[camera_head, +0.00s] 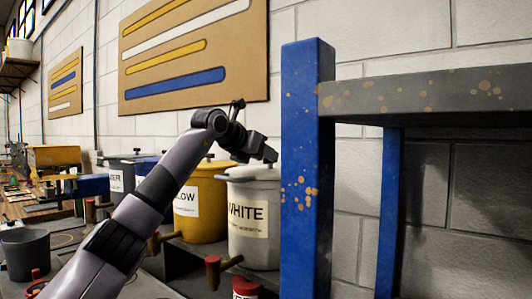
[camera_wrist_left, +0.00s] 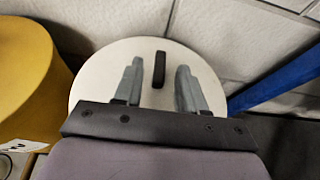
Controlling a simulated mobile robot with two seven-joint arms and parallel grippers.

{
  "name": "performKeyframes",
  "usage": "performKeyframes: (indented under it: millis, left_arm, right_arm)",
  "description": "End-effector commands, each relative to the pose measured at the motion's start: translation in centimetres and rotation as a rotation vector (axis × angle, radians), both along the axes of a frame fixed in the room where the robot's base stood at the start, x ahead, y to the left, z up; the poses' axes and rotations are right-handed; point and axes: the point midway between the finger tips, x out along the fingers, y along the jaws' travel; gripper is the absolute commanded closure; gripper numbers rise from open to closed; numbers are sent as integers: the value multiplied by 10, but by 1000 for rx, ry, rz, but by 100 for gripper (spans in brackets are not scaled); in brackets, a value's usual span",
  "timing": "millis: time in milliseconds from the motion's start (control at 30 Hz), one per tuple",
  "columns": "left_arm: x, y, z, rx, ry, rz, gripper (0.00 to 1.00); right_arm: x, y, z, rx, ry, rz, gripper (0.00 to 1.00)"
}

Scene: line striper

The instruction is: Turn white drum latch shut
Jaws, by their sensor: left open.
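The white drum (camera_head: 254,222) stands in the middle of the head view, its front label reading "WHITE". In the left wrist view its round pale lid (camera_wrist_left: 100,78) fills the middle. A dark upright bar, the latch (camera_wrist_left: 159,69), shows on the lid between my fingers. My left gripper (camera_head: 268,156) is over the drum's top; in the wrist view its two grey fingers (camera_wrist_left: 157,85) are spread on either side of the latch, with gaps on both sides. In the head view the gripper hides the latch. My right gripper is not in view.
A yellow drum (camera_head: 204,209) stands close on the left. A blue post (camera_head: 308,170) rises just right of the white drum, carrying a grey paint-spotted beam (camera_head: 430,92).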

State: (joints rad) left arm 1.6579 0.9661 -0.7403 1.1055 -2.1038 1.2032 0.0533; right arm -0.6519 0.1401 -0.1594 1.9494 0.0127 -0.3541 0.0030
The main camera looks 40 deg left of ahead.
Motion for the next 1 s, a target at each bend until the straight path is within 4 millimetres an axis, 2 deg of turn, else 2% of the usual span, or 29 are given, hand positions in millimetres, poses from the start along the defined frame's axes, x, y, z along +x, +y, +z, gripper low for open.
performKeyframes:
  millis: [133,400,467,533,567,1000]
  left_arm:
    - [9,1,-4,-1,1,0,60]
    - [11,1,-5,0,-1,0,60]
    - [11,1,-5,0,-1,0,76]
    - [11,1,-5,0,-1,0,99]
    - [11,1,-5,0,-1,0,100]
    - [11,-1,-5,3,4,66,100]
  right_arm:
    - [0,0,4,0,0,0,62]
    - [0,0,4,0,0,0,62]
    - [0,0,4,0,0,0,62]
    - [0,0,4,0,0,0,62]
    - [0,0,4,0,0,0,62]
    - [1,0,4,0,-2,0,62]
